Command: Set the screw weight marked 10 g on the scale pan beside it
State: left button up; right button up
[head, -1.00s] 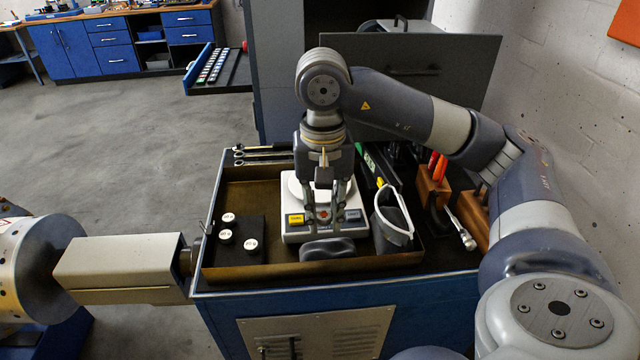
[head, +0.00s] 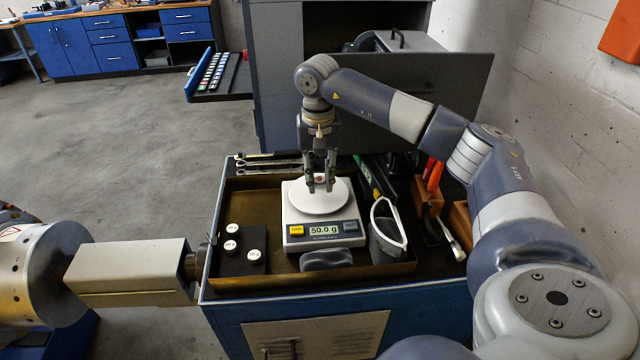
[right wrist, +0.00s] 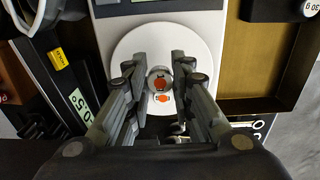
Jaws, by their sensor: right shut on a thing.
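My right gripper (head: 319,187) points down over the round white pan (head: 306,206) of the scale (head: 294,239). It is shut on a small round screw weight (right wrist: 159,84) with an orange mark on its top. The weight is at the pan, between the two fingertips; whether it rests on the pan is hard to tell, and its marking is not legible. The scale's display (head: 323,230) reads 50.0 g. Three white-topped weights (head: 231,245) stand on a black block (head: 237,263) left of the scale.
The scale and block stand in a shallow brown tray (head: 250,188) on a blue cabinet. A grey pouch with a white rim (head: 388,231) is right of the scale, and a dark rounded object (head: 326,260) lies before it. Wrenches (head: 268,164) lie behind the tray.

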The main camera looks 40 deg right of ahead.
aim_at(320, 180)
notch_tip(320, 180, down, 3)
jog(key=shift+s+p, duration=0.1)
jog(key=shift+p, duration=0.75)
jog(key=shift+f, duration=0.2)
jog(key=shift+f, duration=0.1)
jog(key=shift+f+b, duration=0.15)
jog(key=shift+b, duration=0.15)
jog(key=o, duration=0.7)
